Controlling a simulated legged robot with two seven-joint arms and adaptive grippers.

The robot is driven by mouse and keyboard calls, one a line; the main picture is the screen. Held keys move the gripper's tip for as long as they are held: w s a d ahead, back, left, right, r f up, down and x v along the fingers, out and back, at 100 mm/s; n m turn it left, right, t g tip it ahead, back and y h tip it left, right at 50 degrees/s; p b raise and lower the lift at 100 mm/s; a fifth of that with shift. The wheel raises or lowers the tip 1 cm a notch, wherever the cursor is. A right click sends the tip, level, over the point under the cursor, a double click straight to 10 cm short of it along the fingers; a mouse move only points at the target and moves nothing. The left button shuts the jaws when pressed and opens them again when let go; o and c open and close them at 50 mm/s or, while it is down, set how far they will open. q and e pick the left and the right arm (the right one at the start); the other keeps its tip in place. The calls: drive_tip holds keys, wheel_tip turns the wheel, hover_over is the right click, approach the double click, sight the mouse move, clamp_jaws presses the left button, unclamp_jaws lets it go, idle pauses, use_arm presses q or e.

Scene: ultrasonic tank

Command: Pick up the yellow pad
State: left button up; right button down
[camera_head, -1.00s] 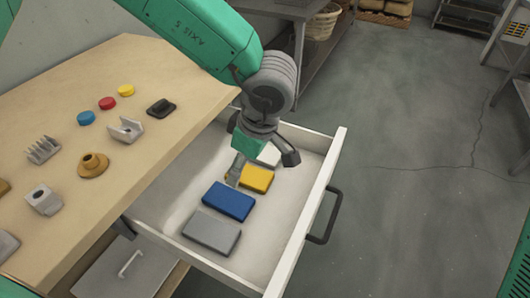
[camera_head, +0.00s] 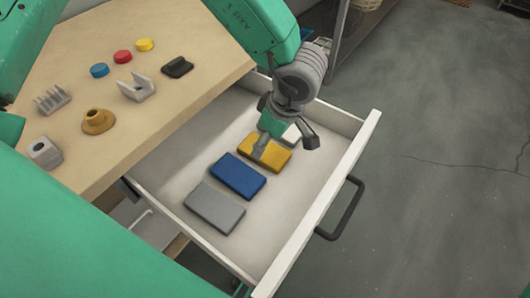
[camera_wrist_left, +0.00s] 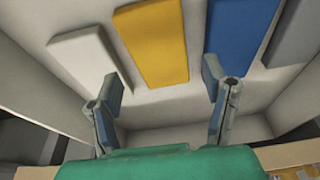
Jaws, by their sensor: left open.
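The yellow pad (camera_head: 272,157) lies flat in the open drawer, between the blue pad (camera_head: 238,176) and the white pad (camera_head: 291,135). My left gripper (camera_head: 286,147) is open and empty above the drawer, and one finger hides part of the yellow pad in the head view. In the left wrist view the yellow pad (camera_wrist_left: 152,42) shows beyond the spread fingertips (camera_wrist_left: 160,85), with nothing between them. I cannot tell the exact height of the fingers above the pads. My right gripper is not in view.
A grey pad (camera_head: 214,207) lies at the drawer's near end. The drawer's front wall (camera_head: 330,199) has a dark handle (camera_head: 341,209). The wooden worktop (camera_head: 150,132) beside it holds small parts, including an orange flanged piece (camera_head: 97,121).

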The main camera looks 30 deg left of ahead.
use_arm(q)
drive_tip(key=shift+f, duration=0.55)
drive_tip(key=b+x, duration=0.2)
drive_tip(key=x, duration=0.1)
drive_tip(key=shift+a+f, duration=0.15)
drive_tip(key=shift+f, duration=0.2)
drive_tip(key=shift+a+f, duration=0.15)
drive_tip(key=shift+a, duration=0.1)
drive_tip(key=c, duration=0.6)
drive_tip(key=shift+c, duration=0.3)
